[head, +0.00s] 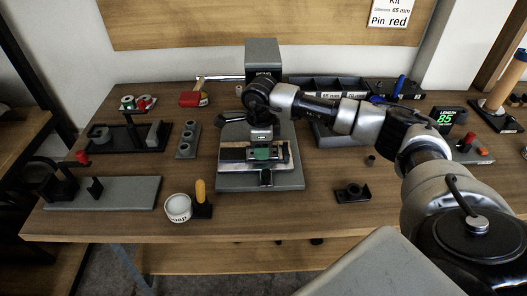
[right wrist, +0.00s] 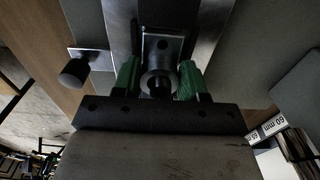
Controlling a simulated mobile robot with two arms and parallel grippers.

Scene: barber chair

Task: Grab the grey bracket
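My right gripper (head: 263,153) reaches down over the grey fixture (head: 288,181) in the middle of the bench. In the right wrist view its green fingers (right wrist: 158,78) stand apart, one on each side of a grey metal piece (right wrist: 162,44) with a round hole, which looks like the grey bracket. A dark round part (right wrist: 157,84) shows between the fingers, nearer the camera. Whether the fingers touch the grey piece cannot be told. In the head view the arm and gripper hide most of this piece. My left gripper is not in view.
A white cup (head: 178,208) and a yellow-handled tool (head: 201,192) stand at the front edge. Dark racks (head: 130,138) stand on the left. Grey bins (head: 330,84) are at the back. A small black holder (head: 353,193) sits right of the fixture.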

